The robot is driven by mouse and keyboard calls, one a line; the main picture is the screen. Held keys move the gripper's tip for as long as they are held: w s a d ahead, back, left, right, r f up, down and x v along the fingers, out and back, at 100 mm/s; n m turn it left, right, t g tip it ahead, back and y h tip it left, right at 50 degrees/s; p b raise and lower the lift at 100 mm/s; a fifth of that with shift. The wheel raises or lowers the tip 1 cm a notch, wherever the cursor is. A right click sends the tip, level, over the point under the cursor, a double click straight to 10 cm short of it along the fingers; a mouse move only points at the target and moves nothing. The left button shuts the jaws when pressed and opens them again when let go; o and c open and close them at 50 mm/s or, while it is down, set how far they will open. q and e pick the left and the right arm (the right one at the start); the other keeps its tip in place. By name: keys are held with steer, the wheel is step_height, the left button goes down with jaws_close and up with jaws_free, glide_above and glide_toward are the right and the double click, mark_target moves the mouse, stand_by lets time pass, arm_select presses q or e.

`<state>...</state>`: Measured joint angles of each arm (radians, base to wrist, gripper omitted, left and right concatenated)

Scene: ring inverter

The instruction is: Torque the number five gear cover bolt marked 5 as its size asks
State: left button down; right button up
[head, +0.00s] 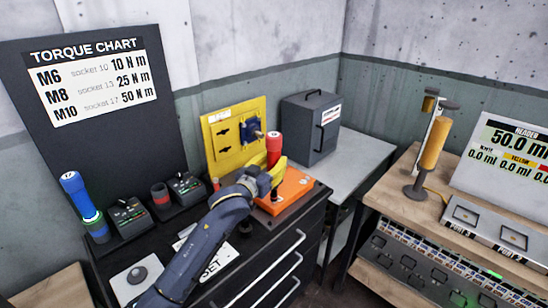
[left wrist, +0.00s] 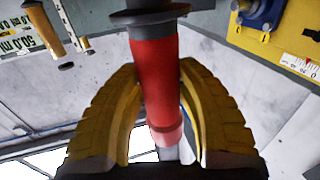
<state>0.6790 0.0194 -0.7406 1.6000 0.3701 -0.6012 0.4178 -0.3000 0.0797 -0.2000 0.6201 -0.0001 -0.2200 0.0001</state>
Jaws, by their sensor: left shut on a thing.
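My left gripper (head: 273,170) has yellow fingers shut around a red torque tool (head: 274,144). In the left wrist view the red tool (left wrist: 153,75) stands between the two curved fingers (left wrist: 165,85). The tool is upright over an orange block (head: 289,188) on the black cabinet. The tool's lower end is hidden by the gripper, so I cannot tell if it touches anything. The bolt marked 5 cannot be made out. The torque chart (head: 99,85) reads M6 socket 10, 10 N m; M8 socket 13, 25 N m; M10 socket 17, 50 N m. My right gripper is not in view.
A blue tool (head: 78,193) stands in a holder at the left. A red-ringed holder (head: 160,194) is empty, beside small dark boxes (head: 129,217). A yellow panel (head: 232,137) stands behind the orange block. A grey case (head: 311,125) is right of it.

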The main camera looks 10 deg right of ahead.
mark_target(270, 157)
arm_select(q)
steer(key=shift+f, duration=1.15)
stand_by(2.7)
stand_by(0.3)
steer(key=shift+r, duration=2.65)
